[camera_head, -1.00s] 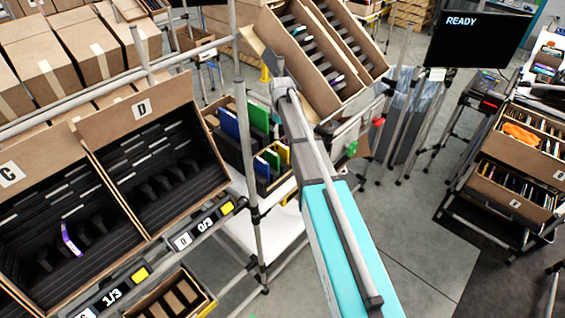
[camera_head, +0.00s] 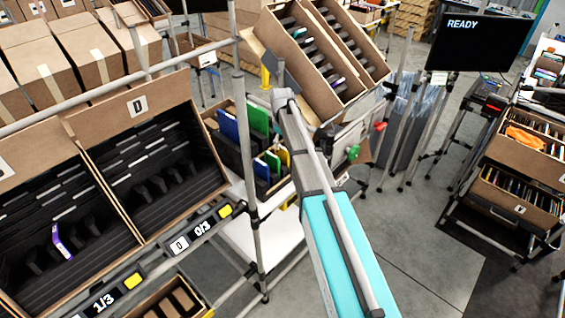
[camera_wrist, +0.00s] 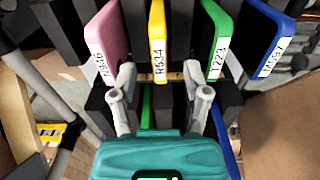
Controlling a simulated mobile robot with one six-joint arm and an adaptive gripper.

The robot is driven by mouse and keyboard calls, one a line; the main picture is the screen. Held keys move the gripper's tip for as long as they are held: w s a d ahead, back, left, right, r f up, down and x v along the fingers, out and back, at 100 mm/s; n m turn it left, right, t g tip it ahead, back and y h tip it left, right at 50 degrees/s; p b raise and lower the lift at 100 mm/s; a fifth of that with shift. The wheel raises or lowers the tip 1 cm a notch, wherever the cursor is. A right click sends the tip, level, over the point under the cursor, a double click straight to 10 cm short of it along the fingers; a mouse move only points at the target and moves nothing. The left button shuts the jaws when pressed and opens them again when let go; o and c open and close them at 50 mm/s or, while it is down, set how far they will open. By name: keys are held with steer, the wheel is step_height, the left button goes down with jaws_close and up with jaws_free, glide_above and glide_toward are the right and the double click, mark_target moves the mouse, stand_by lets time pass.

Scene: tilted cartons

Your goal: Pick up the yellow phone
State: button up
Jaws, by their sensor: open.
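The yellow phone (camera_wrist: 157,45) stands upright in a black slotted holder in the wrist view, its white label reading R534. A pink phone (camera_wrist: 104,50) stands to its left, and a green phone (camera_wrist: 216,48) labelled T223 and a blue phone (camera_wrist: 268,45) stand to its right. My gripper (camera_wrist: 164,83) is open, with nothing between its fingers. In the picture its fingertips lie just below the phones, one on either side of the yellow one; contact cannot be told. In the head view my arm hides part of this group, and the gripper itself does not show clearly.
A carton of black dividers (camera_head: 160,170) marked D stands at the left of the head view. A tilted carton (camera_head: 310,60) stands close behind my arm. A metal rack post (camera_head: 247,190) rises left of the arm. Open floor (camera_head: 410,245) lies to the right.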

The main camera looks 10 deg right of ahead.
mark_target(282, 161)
steer(key=shift+f, duration=0.15)
steer(key=shift+f+b, duration=2.5)
steer(key=shift+b, duration=0.1)
jaws_close()
